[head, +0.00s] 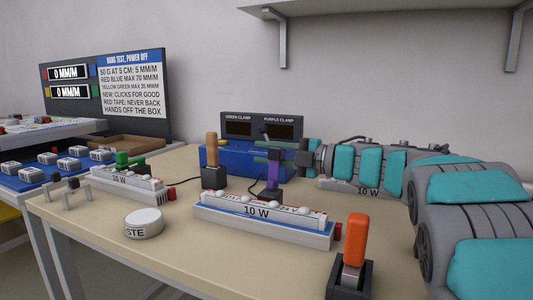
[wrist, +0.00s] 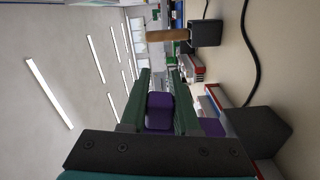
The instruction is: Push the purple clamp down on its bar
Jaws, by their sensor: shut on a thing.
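The purple clamp (head: 273,172) stands at the back long side of the near light box marked 10 W (head: 262,218). My gripper (head: 268,151) reaches in from the right, its green fingers around the clamp's upper part. In the wrist view, a purple block (wrist: 160,112) sits between the two green fingers of my gripper (wrist: 160,95), and the gripper is shut on it. Another purple part (wrist: 210,127) shows lower, beside the right finger. The clamp's bar is mostly hidden, so I cannot tell how far down the clamp sits.
A wooden handle in a black block (head: 213,160) stands left of the clamp. A blue box with a two-window display (head: 262,127) is behind. An orange handle (head: 355,240) stands front right, and a white tin (head: 144,223) front left. A second light box (head: 130,184) lies left.

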